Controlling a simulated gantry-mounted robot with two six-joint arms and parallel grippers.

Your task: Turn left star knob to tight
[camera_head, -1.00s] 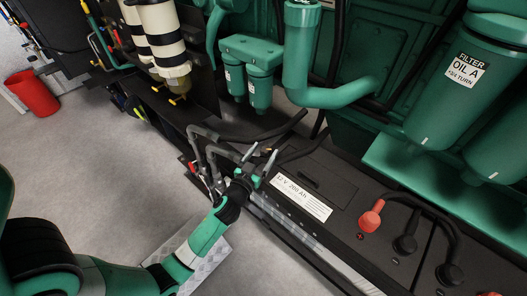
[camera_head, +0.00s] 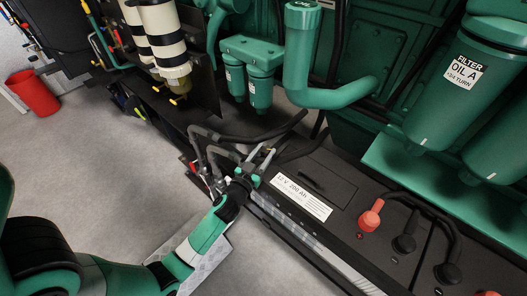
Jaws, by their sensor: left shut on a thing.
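My left arm comes in from the lower left, and its gripper (camera_head: 252,170) is at the near left end of the black battery box, beside bent grey hoses. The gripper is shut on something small. What it holds is mostly hidden by the gripper and wrist, so I cannot make out the left star knob's shape or how far it is turned. My right gripper is not in view.
The battery (camera_head: 335,185) with a white label and red and black terminals lies to the right. Grey hoses (camera_head: 208,150) arch close to the gripper. Green filters (camera_head: 455,95) stand at the upper right. A red bin (camera_head: 33,93) stands on open floor at the left.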

